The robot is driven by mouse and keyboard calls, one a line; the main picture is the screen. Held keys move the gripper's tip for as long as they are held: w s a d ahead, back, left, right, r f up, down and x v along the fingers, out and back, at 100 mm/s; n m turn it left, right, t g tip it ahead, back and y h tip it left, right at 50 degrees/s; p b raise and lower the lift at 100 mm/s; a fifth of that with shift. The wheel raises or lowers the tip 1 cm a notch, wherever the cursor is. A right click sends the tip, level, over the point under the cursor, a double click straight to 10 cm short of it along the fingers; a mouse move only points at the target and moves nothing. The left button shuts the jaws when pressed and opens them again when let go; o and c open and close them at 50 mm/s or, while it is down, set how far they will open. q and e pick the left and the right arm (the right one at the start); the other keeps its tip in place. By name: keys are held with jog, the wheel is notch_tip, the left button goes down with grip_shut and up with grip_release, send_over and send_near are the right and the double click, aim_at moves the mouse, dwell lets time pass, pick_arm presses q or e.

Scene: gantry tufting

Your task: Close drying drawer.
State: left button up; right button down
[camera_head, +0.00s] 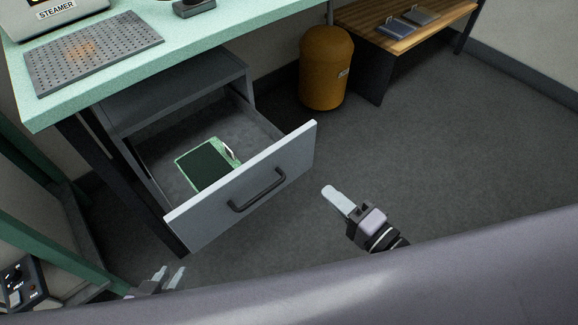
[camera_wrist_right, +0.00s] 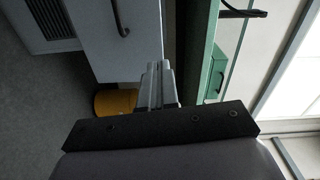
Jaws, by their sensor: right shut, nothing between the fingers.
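The drying drawer (camera_head: 216,216) is pulled out from the dark grey cabinet (camera_head: 180,88) under the mint table. Its light front panel has a black bar handle (camera_head: 257,190). Inside lies a green-edged dark rectangular piece (camera_head: 207,163) with a small white tag-like part. My right gripper (camera_head: 334,196) is shut and empty, to the right of the drawer front and apart from it. Its closed fingers show in the right wrist view (camera_wrist_right: 158,84), near a pale panel with a dark handle. My left gripper (camera_head: 167,278) is open and empty below the drawer's left corner, partly hidden at its base.
The mint table (camera_head: 215,50) overhangs the cabinet and bears a perforated plate (camera_head: 92,50) and the steamer (camera_head: 60,17). An orange bin (camera_head: 326,68) stands right of the cabinet.

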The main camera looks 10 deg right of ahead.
jog(key=m, duration=0.1)
pick_arm(q)
jog(key=shift+w+d+f+b, duration=0.1)
jog(key=shift+w+f+b, duration=0.05)
jog(key=shift+f+b, duration=0.7)
pick_arm(e)
send_near(280, 148)
jog(key=x, duration=0.7)
pick_arm(q)
jog(key=shift+w, duration=0.1)
